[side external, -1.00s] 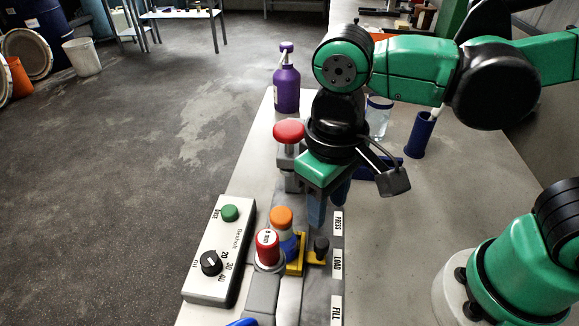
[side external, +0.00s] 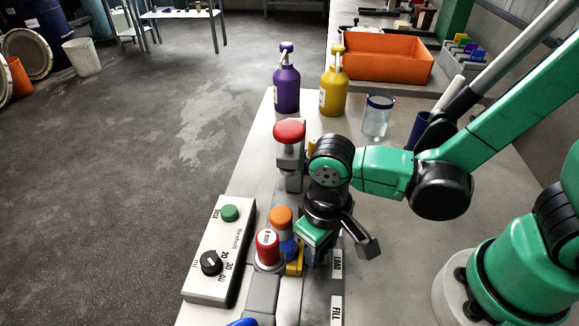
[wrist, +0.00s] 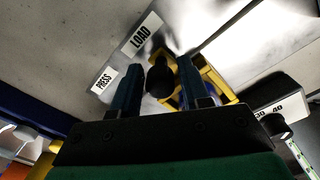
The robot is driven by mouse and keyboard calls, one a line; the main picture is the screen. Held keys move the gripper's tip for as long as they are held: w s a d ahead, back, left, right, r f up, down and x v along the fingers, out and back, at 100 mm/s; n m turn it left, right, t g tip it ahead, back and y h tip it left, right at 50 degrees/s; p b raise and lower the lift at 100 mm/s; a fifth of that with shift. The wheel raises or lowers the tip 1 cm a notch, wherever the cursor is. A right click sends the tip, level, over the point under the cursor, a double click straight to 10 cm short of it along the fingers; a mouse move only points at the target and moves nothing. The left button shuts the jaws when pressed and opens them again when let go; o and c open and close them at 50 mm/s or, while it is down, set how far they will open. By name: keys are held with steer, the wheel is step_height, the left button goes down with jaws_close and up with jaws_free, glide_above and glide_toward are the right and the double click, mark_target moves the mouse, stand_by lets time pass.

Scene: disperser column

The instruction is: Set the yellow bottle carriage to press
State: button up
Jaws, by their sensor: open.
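The yellow carriage (side external: 295,268) sits on the grey track near the LOAD label (side external: 337,262); it also shows in the wrist view (wrist: 215,82). A blue bottle with an orange cap (side external: 281,217) stands at it. The carriage's black knob (wrist: 159,80) is between the two fingers of my gripper (wrist: 159,84), which is open. I cannot tell whether either finger touches the knob. In the side view my gripper (side external: 316,252) is low beside the carriage and hides the knob. The PRESS label (wrist: 104,80) shows in the wrist view; the arm covers it in the side view.
A red-topped press head (side external: 289,132) stands at the track's far end. A red-capped cylinder (side external: 267,245) and a control box (side external: 218,255) are left of the carriage. Purple (side external: 286,90) and yellow (side external: 333,92) pump bottles stand behind. The bench to the right is fairly clear.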

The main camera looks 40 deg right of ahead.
steer(key=shift+f, duration=0.2)
jaws_close()
stand_by(1.4)
